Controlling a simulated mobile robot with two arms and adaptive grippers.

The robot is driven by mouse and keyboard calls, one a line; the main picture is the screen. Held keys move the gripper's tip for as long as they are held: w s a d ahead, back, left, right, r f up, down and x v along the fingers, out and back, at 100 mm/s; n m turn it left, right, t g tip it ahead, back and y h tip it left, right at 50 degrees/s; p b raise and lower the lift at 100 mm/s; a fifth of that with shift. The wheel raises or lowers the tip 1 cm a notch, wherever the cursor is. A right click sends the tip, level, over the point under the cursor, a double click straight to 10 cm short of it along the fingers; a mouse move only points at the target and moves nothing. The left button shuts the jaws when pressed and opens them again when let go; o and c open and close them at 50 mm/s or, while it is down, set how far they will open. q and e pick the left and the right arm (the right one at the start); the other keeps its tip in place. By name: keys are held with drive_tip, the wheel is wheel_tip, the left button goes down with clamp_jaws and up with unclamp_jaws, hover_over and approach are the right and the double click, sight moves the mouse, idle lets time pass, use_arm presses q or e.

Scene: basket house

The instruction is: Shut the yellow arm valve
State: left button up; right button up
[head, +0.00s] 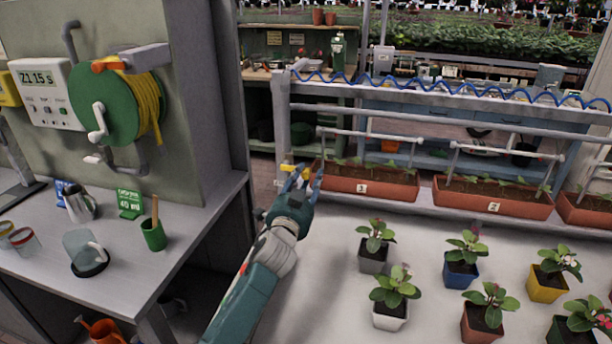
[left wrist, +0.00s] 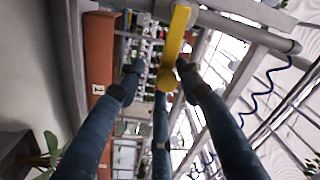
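The yellow arm valve (head: 287,168) sits on the grey pipework at the left end of the planter row. In the left wrist view its yellow lever (left wrist: 175,48) looks like a flat bar, with its near end between my fingertips. My left gripper (head: 304,178) is at the valve, its fingers spread apart; it also shows in the left wrist view (left wrist: 160,82). The right fingertip is close to the lever there; I cannot tell whether they touch. My right gripper is not in view.
A planter box (head: 368,184) marked 1 stands just right of the valve, with a second planter box (head: 490,200) beyond. Several potted plants stand on the white table (head: 320,262) in front. A green hose reel (head: 104,105) hangs on the left wall.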

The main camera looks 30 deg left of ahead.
use_arm(q)
drive_tip(key=shift+a+r, duration=0.15)
drive_tip(key=shift+a, duration=0.05)
drive_tip(key=v, duration=1.2)
drive_tip(key=shift+d, duration=0.15)
